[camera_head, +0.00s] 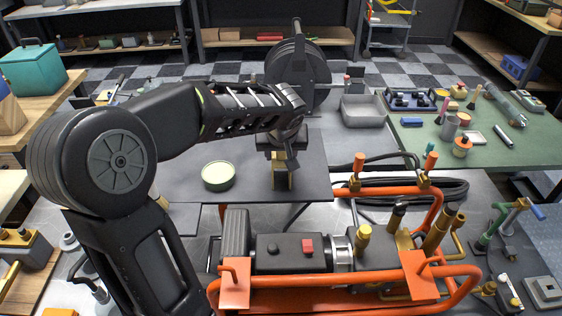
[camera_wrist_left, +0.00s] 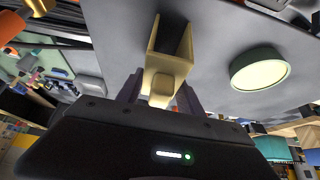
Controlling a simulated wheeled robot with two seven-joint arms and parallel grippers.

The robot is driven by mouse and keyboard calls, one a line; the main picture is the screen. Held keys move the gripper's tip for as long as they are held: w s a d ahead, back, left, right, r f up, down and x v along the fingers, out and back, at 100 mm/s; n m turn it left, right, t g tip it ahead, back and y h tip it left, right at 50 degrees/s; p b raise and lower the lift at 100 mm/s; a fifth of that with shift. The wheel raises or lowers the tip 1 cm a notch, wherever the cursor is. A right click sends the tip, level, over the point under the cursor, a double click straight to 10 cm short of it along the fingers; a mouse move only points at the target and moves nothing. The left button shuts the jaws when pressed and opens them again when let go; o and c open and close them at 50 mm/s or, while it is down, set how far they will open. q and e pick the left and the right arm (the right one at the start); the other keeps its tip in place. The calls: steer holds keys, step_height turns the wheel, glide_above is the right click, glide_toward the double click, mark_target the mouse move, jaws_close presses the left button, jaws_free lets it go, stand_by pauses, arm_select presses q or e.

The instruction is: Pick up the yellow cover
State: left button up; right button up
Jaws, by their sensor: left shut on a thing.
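The yellow cover (camera_head: 283,180) is a small dull-yellow channel-shaped piece at the front part of the dark table in the head view. My left gripper (camera_head: 280,158) points down onto it and is shut on its upper end. In the left wrist view the cover (camera_wrist_left: 171,58) stands out between the two fingers (camera_wrist_left: 158,96), with its hollow side showing. I cannot tell whether its lower end touches the table top. My right gripper is not in view.
A round green-rimmed tin (camera_head: 218,175) stands left of the cover on the dark table (camera_head: 312,150). The orange-framed machine (camera_head: 320,285) with upright brass parts stands in front. A black reel (camera_head: 298,68) and grey bin (camera_head: 363,109) are behind. A green table (camera_head: 478,140) with several tools lies right.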

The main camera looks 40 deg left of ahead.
arm_select(q)
step_height(320, 180, up, 10)
steer(key=shift+r+b, duration=0.1)
steer(key=shift+b, duration=0.35)
stand_by(0.8)
